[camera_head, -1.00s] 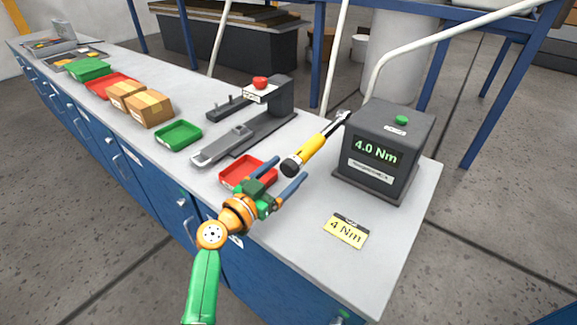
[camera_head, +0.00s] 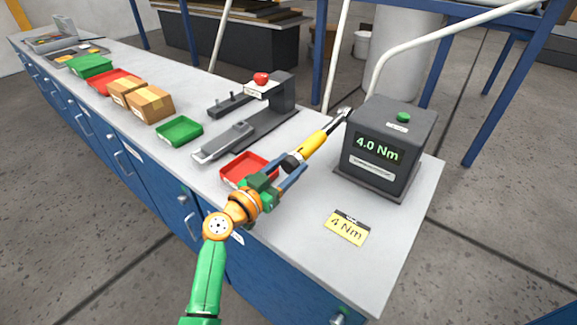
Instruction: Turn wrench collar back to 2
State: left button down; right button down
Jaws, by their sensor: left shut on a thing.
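The torque wrench (camera_head: 313,145) has a yellow handle, a black collar (camera_head: 292,161) at its near end and a metal head at the dark tester box. The tester (camera_head: 386,150) reads "4.0 Nm" in green. My left gripper (camera_head: 292,165) is shut on the black collar, with its blue fingers on either side of it. The collar's markings are too small to read. A yellow card (camera_head: 346,228) marked "4 Nm" lies on the bench in front of the tester. My right gripper is not in view.
A red tray (camera_head: 245,168) lies just left of my left gripper. A grey fixture with a red button (camera_head: 261,78) stands behind it. A green tray (camera_head: 179,131) and cardboard boxes (camera_head: 150,104) are further left. The bench (camera_head: 300,235) is clear around the card.

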pick_arm(q)
jog(key=n, duration=0.2)
jog(key=shift+f+n+b, duration=0.1)
jog(key=shift+n+b, duration=0.3)
jog(key=n, duration=0.2)
jog(key=shift+n, duration=0.3)
jog(key=n, duration=0.6)
jog(key=shift+h+b, duration=0.3)
jog(key=shift+b, duration=0.05)
jog(key=n, duration=0.5)
jog(key=shift+h, duration=0.3)
jog(key=n+p, duration=0.1)
jog(key=n, duration=0.5)
jog(key=shift+n, duration=0.4)
jog(key=shift+c, duration=1.3)
grip_release()
jog(key=shift+d, duration=0.1)
